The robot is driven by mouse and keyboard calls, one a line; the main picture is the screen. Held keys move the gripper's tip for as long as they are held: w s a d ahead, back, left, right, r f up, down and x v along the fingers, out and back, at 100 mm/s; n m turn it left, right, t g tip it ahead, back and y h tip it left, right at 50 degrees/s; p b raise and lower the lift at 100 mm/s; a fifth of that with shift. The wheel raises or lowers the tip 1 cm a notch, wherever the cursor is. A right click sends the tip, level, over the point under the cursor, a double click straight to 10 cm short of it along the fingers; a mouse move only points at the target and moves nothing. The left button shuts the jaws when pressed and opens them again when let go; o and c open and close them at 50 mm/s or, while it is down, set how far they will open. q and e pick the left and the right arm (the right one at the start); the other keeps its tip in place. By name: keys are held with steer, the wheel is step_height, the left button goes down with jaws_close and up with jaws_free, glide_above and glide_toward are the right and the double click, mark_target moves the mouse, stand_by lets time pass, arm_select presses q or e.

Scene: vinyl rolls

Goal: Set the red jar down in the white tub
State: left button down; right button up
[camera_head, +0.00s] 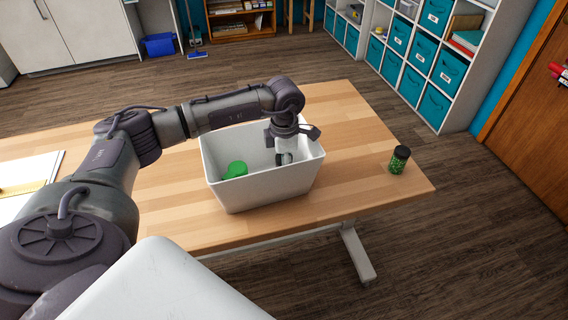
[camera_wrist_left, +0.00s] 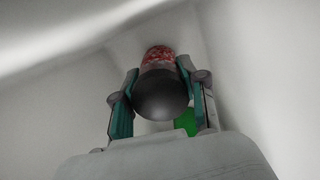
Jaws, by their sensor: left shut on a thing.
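The white tub (camera_head: 262,186) stands on the wooden table. My left gripper (camera_head: 284,158) reaches down inside the tub at its right part. In the left wrist view my left gripper (camera_wrist_left: 160,95) is shut on the red jar (camera_wrist_left: 159,54), which has a dark round lid facing the camera. The tub's white walls (camera_wrist_left: 260,60) surround it. I cannot tell whether the jar touches the tub floor. In the head view the jar is hidden by the tub and the gripper. My right gripper is not in view.
A green object (camera_head: 235,170) lies in the tub's left part; green (camera_wrist_left: 187,122) also shows beside the gripper in the wrist view. A green jar with a dark lid (camera_head: 398,160) stands on the table to the right. The tabletop (camera_head: 345,125) around the tub is mostly clear.

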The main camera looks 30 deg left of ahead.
arm_select(q)
steer(key=shift+f, duration=0.1)
steer(key=shift+s+f, duration=0.1)
steer(key=shift+f, duration=0.05)
stand_by(0.8)
steer(key=shift+b, duration=0.3)
steer(key=shift+r, duration=0.25)
steer(key=c, duration=0.5)
jaws_free()
steer(key=shift+c, duration=0.2)
steer(key=shift+o, duration=0.3)
